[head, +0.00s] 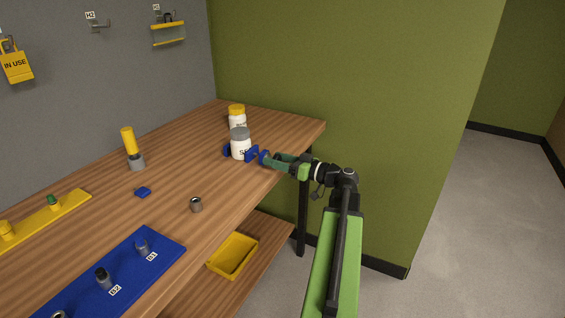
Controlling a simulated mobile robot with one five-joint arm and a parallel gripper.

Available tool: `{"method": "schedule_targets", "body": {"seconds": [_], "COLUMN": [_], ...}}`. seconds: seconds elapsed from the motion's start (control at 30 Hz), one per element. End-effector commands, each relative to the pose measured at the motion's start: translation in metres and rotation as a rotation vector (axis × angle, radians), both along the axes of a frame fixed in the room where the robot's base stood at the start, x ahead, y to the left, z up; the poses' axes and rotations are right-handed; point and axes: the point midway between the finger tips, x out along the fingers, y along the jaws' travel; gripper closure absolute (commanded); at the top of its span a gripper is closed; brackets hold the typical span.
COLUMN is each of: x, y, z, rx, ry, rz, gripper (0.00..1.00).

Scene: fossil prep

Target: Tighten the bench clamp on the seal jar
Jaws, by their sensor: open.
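The seal jar (240,148) is a white jar with a grey lid and a partly hidden label starting with "S". It stands upright near the bench's right end. The blue bench clamp has a jaw on each side of the jar, and its right jaw (251,154) faces my arm. A blue knob (264,158) sits at the clamp's right end. I cannot tell whether both jaws touch the jar. My gripper (270,160) has green fingers and is open at the knob, reaching in from the right. The fingertips partly overlap the knob, so contact is unclear.
A yellow-lidded white jar (237,115) stands just behind. A blue mat (172,246) is in front. A yellow tray (233,255) sits on the lower shelf.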

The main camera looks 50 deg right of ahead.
Motion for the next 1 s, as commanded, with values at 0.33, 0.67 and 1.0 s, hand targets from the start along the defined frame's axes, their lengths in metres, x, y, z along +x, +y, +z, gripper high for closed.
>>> {"method": "schedule_targets", "body": {"seconds": [0.33,0.67,1.0], "x": [-0.018,-0.090,-0.162], "y": [-0.003,-0.021,-0.040], "z": [-0.001,-0.001,-0.001], "rx": [-0.259,-0.257,-0.256], "ry": [-0.060,-0.059,-0.059], "rz": [-0.002,-0.003,-0.002], "gripper": [0.38,0.38,0.38]}}
